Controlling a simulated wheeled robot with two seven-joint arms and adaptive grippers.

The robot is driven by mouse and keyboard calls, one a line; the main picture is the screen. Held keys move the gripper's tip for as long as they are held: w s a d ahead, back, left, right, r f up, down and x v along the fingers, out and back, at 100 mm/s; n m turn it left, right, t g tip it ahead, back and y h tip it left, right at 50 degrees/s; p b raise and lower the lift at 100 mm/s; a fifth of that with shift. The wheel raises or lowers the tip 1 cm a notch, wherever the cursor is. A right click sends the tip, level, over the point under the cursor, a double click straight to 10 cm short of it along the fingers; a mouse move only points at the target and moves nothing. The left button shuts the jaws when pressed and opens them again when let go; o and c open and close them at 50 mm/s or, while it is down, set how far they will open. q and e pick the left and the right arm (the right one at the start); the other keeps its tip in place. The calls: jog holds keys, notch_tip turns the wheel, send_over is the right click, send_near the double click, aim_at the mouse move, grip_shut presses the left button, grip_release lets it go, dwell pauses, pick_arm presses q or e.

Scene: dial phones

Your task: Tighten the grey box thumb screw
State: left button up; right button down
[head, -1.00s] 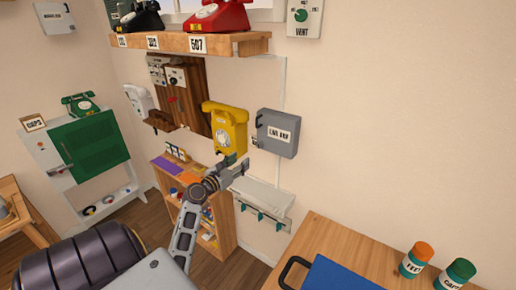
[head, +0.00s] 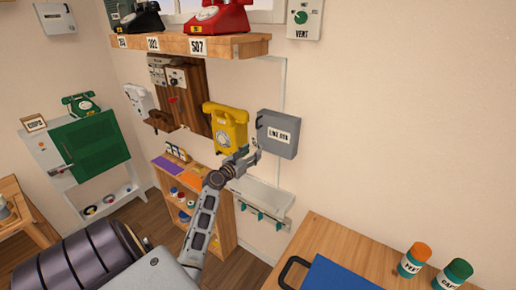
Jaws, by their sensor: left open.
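The grey box (head: 277,134) with a white lettered label hangs on the wall, right of the yellow phone (head: 226,127). Its thumb screw is too small to make out clearly; small dark parts show along the box's left edge. My left gripper (head: 254,152) is open, with its fingertips at the lower left edge of the grey box. I cannot tell whether they touch it. My right gripper is not in view.
The yellow phone hangs close above my left wrist. Below are a small white shelf with green hooks (head: 262,198) and a wooden shelf unit (head: 222,222). A wooden table (head: 345,243) with a blue item and jars stands at the lower right.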

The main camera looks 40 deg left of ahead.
aim_at(258, 147)
pick_arm(q)
jog(key=shift+w+a, duration=0.15)
jog(key=shift+w, duration=1.2)
jog(key=shift+w+a, duration=0.15)
jog(key=shift+w, duration=1.15)
jog(key=shift+c, duration=0.4)
jog(key=c, duration=0.9)
